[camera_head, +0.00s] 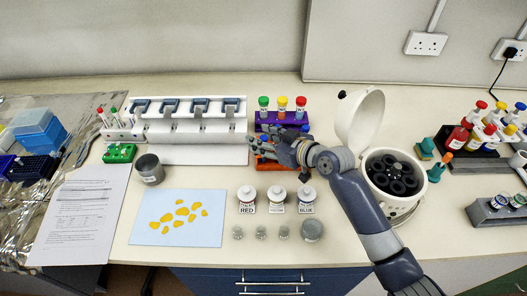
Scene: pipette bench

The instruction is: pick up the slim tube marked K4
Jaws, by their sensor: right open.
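No marking K4 can be read at this size, so I cannot tell which tube carries it. Two slim tubes stand upright at the left end of the white pipette stand, a red-capped tube (102,117) and a green-capped tube (115,116). Three wider tubes with green, yellow and red caps stand in a purple rack (266,121) at the back middle. My right gripper (259,147) is open in front of that rack, over an orange rack (266,165) that it partly hides. Whether anything is between its fingers is unclear. My left gripper is not in view.
A white pipette stand (205,155) is left of my right gripper. A green rack (119,153), grey cup (149,168) and blue sheet (148,236) lie further left. Labelled bottles (247,199) stand in front. An open centrifuge (361,118) stands right, close to my right arm.

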